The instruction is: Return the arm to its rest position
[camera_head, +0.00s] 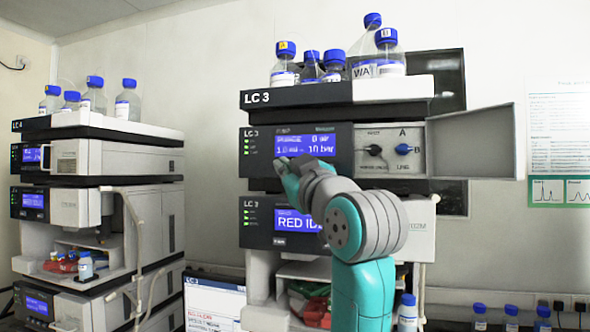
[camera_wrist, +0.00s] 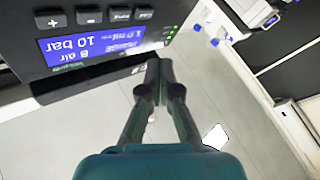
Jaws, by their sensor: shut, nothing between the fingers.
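My gripper (camera_wrist: 162,85) is shut with nothing between its fingers, seen in the wrist view close to the front of a dark instrument module (camera_wrist: 110,22). That view is turned, and the blue display (camera_wrist: 95,45) reads upside down with "10 bar". In the head view my grey and teal arm (camera_head: 362,275) is raised in front of the LC 3 stack (camera_head: 265,98). The wrist end covers part of the pump module, whose display (camera_head: 303,143) is lit.
An open door panel (camera_head: 475,142) sticks out to the right of the LC 3 pump module, beside a knob panel (camera_head: 390,150). Blue-capped bottles (camera_head: 284,70) stand on top. The LC 4 stack (camera_head: 90,130) is at the left. A monitor (camera_head: 213,303) is low in front.

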